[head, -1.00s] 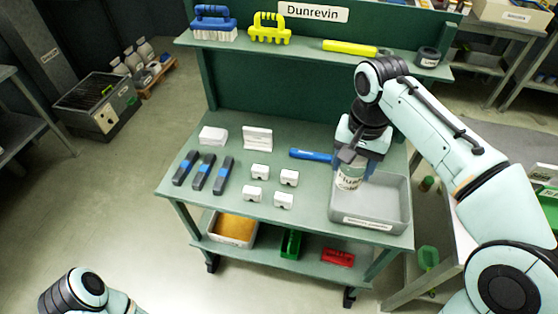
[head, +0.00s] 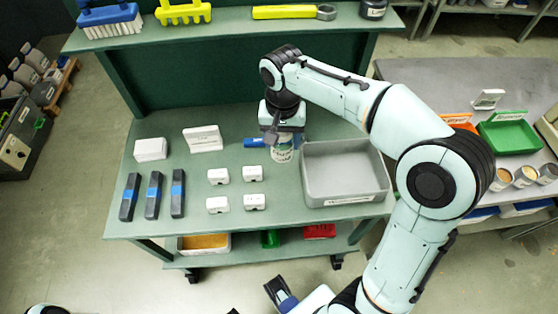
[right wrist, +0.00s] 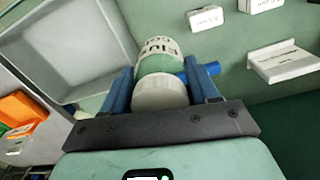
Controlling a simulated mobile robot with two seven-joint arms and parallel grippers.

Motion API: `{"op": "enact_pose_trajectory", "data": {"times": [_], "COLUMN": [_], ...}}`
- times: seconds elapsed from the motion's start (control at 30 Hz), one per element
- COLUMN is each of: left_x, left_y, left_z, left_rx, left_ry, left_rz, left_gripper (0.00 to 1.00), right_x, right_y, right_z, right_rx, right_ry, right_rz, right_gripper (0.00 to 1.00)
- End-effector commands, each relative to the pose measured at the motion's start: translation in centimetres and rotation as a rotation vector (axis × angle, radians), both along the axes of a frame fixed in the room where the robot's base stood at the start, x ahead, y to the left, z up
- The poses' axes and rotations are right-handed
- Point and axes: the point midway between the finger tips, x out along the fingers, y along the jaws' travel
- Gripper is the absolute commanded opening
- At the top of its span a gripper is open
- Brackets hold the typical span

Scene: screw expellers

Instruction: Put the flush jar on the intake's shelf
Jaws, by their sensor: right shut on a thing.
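The flush jar (head: 282,154), white and green with a black-lettered label, is held by my right gripper (head: 283,143), left of the grey bin on the green bench. In the right wrist view the jar (right wrist: 160,72) sits between the two blue fingers of the right gripper (right wrist: 160,88), which are shut on it. The head view does not show whether its base touches the bench. The bench's upper shelf (head: 225,28) runs along the back. No label in view marks the intake.
The grey bin (head: 345,199) is right of the jar. A blue-handled tool (head: 254,142) lies close behind it. Several white blocks and dark-blue bars lie to the left. Brushes and a yellow tool (head: 290,12) occupy the upper shelf. Another table (head: 400,70) stands right.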

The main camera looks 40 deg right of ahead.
Motion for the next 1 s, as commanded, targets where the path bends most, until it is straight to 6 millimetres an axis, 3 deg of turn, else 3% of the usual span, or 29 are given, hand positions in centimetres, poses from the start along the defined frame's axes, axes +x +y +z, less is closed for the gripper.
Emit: {"op": "enact_pose_trajectory", "data": {"times": [0.1, 0.37, 0.6, 1.0], "left_x": [-0.1, -0.2, -0.2, -0.1], "left_y": [0.0, 0.0, 0.0, 0.0], "left_z": [-0.6, -1.0, -1.5, -1.6], "left_rx": [0.001, 0.000, 0.001, 0.001], "left_ry": [0.001, 0.002, -0.002, -0.004], "left_rz": [0.000, 0.000, 0.001, 0.001], "left_gripper": [0.43, 0.43, 0.43, 0.43], "right_x": [-0.1, 0.0, 0.0, 0.0], "right_y": [0.0, 0.0, 0.0, 0.0], "right_z": [-2.9, -5.3, -8.7, -9.3], "right_rx": [0.000, -0.001, -0.001, 0.000], "right_ry": [0.004, -0.001, 0.001, -0.001], "right_rz": [0.000, 0.000, -0.001, 0.000], "right_gripper": [0.14, 0.14, 0.14, 0.14]}}
